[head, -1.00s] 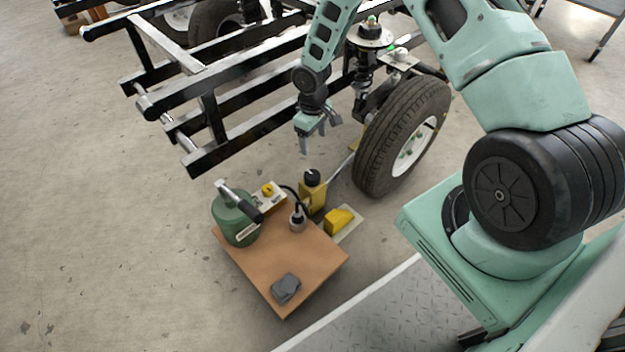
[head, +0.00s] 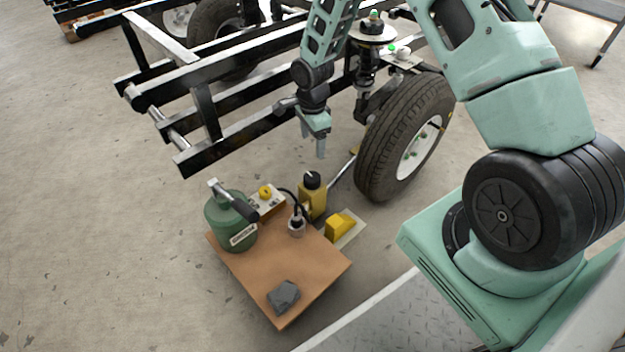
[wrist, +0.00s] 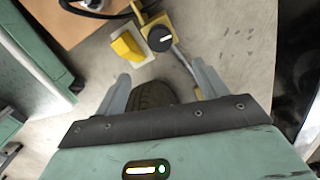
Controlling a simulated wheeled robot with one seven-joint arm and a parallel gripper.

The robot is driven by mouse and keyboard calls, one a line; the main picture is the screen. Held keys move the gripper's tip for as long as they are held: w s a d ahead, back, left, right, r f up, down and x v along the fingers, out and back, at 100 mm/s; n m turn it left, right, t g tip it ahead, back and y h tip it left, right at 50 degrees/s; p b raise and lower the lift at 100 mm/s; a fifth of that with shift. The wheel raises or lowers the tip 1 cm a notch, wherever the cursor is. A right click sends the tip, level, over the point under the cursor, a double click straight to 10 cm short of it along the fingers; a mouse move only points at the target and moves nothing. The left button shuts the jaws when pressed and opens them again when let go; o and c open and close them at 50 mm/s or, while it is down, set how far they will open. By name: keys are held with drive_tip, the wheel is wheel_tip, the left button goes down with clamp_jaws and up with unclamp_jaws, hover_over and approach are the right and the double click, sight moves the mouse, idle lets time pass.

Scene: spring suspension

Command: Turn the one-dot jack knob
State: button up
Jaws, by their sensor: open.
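A yellow jack body (head: 313,200) stands on the floor at the board's far edge, with a round black knob (head: 312,179) on top. In the wrist view the black knob (wrist: 159,39) carries a white pointer line. I cannot make out a dot mark on it. My gripper (head: 321,152) hangs above and beyond the jack in the head view, fingers pointing down and touching nothing. In the wrist view my gripper (wrist: 160,76) is open, with a wide empty gap. The knob shows past the fingertips, near the middle between them.
The tire (head: 405,140) stands close right of my gripper. The black frame (head: 225,140) lies to the left. A brown board (head: 285,262) holds a green canister (head: 230,222) and a grey lump (head: 284,297). A yellow wedge (head: 340,226) sits right of the jack.

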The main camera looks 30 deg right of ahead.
sight(312, 176)
wheel_tip(312, 176, down, 16)
drive_tip(key=b, duration=0.7)
drive_tip(key=shift+f+b, duration=0.1)
drive_tip(key=shift+b, duration=0.25)
drive_tip(key=shift+c, duration=0.3)
drive_tip(key=c, duration=0.9)
